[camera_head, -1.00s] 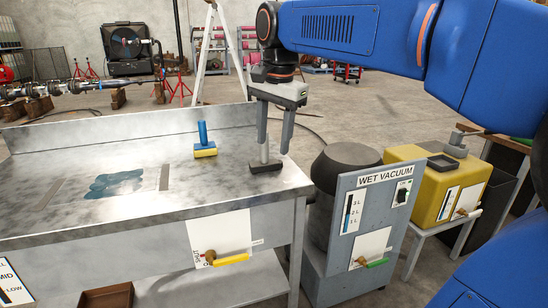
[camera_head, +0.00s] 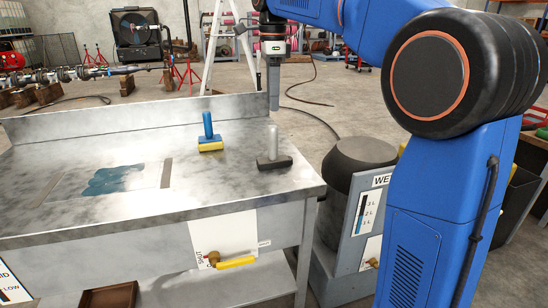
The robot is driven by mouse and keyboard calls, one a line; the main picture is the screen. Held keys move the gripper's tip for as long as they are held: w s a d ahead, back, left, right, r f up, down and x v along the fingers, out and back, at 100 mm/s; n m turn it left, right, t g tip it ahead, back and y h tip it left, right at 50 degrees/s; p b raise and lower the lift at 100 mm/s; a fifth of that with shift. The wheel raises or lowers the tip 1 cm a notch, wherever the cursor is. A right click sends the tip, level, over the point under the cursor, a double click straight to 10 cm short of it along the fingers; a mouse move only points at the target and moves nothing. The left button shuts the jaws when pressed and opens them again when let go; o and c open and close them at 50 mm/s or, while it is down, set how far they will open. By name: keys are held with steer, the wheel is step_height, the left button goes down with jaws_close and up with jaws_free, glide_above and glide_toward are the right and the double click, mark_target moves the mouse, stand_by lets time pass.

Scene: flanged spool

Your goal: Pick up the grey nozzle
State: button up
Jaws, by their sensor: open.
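The grey nozzle (camera_head: 273,148) stands upright on the metal table (camera_head: 215,188) near its right edge, with a light grey handle on a dark flat base. My gripper (camera_head: 274,104) hangs above and behind the nozzle in the picture, apart from it. Its fingers point down and are seen edge-on, one mostly hiding the other. Nothing shows held between them. A blue-handled tool with a yellow base (camera_head: 208,136) stands on the table to the left of the nozzle.
A dark blue-green puddle (camera_head: 116,180) lies on the table between grey strips. A raised backsplash (camera_head: 130,118) runs along the table's back edge. The wet vacuum (camera_head: 352,185) stands right of the table, partly hidden by my arm. A yellow-handled valve (camera_head: 235,263) is on the table's front.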

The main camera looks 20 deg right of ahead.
mark_target(273, 140)
step_height(273, 140, down, 14)
steer(key=shift+s+d+r, duration=0.1)
steer(key=shift+r, duration=0.05)
stand_by(0.5)
jaws_close()
